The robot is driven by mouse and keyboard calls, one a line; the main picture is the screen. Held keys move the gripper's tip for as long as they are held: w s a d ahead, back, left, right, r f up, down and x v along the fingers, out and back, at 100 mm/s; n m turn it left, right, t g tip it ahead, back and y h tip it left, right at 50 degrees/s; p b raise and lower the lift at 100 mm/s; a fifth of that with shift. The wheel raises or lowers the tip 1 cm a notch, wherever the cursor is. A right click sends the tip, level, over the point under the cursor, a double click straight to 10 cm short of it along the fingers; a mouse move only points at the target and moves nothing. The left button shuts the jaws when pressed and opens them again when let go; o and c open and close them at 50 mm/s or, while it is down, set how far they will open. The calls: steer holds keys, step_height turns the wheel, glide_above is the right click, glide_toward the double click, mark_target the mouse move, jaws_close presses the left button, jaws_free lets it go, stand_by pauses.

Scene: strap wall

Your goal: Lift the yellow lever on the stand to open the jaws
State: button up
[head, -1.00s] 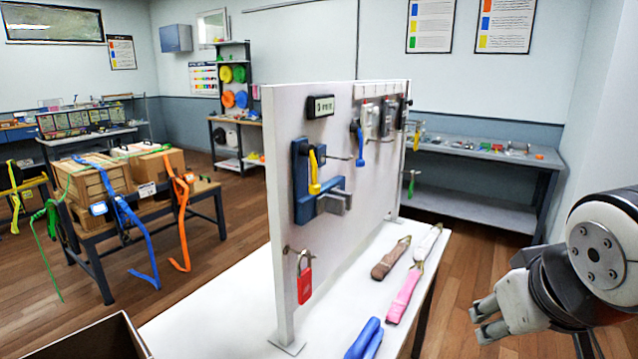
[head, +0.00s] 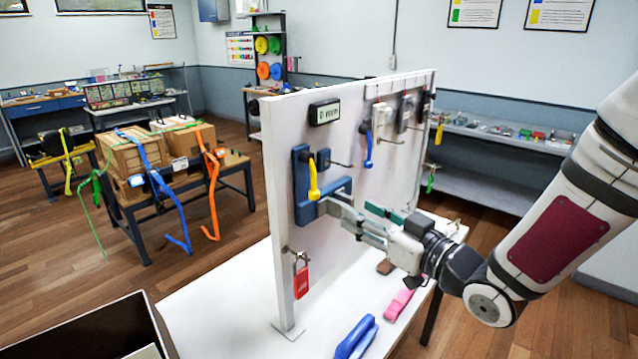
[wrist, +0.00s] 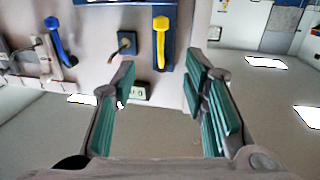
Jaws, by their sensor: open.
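The yellow lever (head: 314,182) hangs down on the blue stand (head: 300,205) fixed to the white upright panel. It also shows in the wrist view (wrist: 160,42), near the top and between the lines of my fingers. The stand's blue jaw bar (head: 340,187) sits low on it and is partly hidden behind my fingers. My gripper (head: 352,212) is open and empty, with its fingers pointing at the panel, right of and slightly below the lever. In the wrist view, its green-padded fingers (wrist: 160,82) are spread wide. I see no contact with the lever.
A small display (head: 325,113) is above the stand. A blue lever (head: 368,150) hangs farther along the panel (head: 285,240). A red padlock (head: 301,278) hangs below. A blue-handled tool (head: 356,337) and a pink strap (head: 398,303) lie on the white table (head: 235,300).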

mark_target(315, 185)
steer(key=x, duration=1.3)
steer(key=shift+w+a+r, duration=0.15)
steer(key=shift+a+r, duration=0.1)
steer(key=shift+a, duration=0.1)
jaws_close()
